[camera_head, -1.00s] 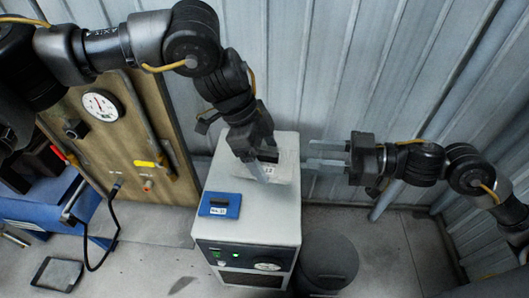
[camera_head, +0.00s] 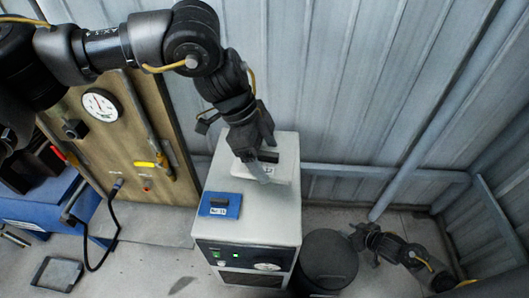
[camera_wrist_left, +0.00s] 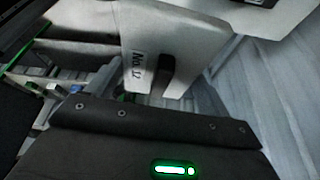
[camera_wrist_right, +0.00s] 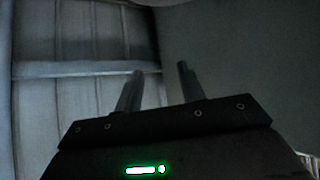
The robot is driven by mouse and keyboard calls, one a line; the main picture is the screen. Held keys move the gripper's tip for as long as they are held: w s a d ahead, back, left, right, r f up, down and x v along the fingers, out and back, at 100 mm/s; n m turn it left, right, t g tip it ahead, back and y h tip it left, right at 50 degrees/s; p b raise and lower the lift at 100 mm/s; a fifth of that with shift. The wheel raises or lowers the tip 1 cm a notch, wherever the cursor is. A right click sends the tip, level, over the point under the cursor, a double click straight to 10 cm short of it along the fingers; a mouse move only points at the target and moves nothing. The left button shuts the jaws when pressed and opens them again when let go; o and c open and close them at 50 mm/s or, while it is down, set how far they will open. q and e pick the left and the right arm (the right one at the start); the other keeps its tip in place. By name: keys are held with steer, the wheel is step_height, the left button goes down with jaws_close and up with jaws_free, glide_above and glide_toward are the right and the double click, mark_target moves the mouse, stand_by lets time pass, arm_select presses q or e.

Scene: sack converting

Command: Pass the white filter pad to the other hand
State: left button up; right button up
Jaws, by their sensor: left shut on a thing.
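The white filter pad (camera_head: 283,173) is at the back of the pale cabinet's top, with a dark grip on it. My left gripper (camera_head: 261,170) comes down from above and is shut on it. In the left wrist view a pale lettered piece with a dark bar, seemingly the white filter pad (camera_wrist_left: 145,35), is in front of the gripper. I cannot tell whether the pad touches the cabinet top. My right gripper (camera_head: 363,245) is low at the right, beside the dark bin and well away from the pad. Its fingers (camera_wrist_right: 157,85) are apart, with nothing between them.
A blue pad (camera_head: 219,205) with a dark grip lies at the front left of the cabinet top (camera_head: 265,222). A dark round bin (camera_head: 328,262) stands right of the cabinet. A wooden gauge board (camera_head: 125,160) is at left, corrugated wall (camera_head: 400,80) behind.

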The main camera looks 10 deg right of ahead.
steer(key=s+d+f+g, duration=0.1)
steer(key=s+f, duration=0.2)
steer(key=s, duration=0.1)
steer(key=s+d+f+h, duration=0.1)
steer(key=s+f, duration=0.2)
steer(key=f, duration=0.1)
steer(key=s+d+f+g+h, duration=0.1)
steer(key=s+f, duration=0.2)
steer(key=s, duration=0.1)
steer(key=shift+s+f+g, duration=0.3)
steer(key=shift+s, duration=0.05)
steer(key=s+a+f+g+h, duration=0.1)
steer(key=s+a+f+g, duration=0.1)
steer(key=s+f, duration=0.6)
steer(key=s+a+f+g+h, duration=0.1)
steer(key=s+f+g, duration=0.15)
steer(key=s, duration=0.95)
steer(key=s+a+f, duration=0.2)
steer(key=a, duration=0.3)
steer(key=s+a+f+m+y, duration=0.1)
steer(key=a+f, duration=0.1)
steer(key=a, duration=0.4)
steer(key=shift+s, duration=0.4)
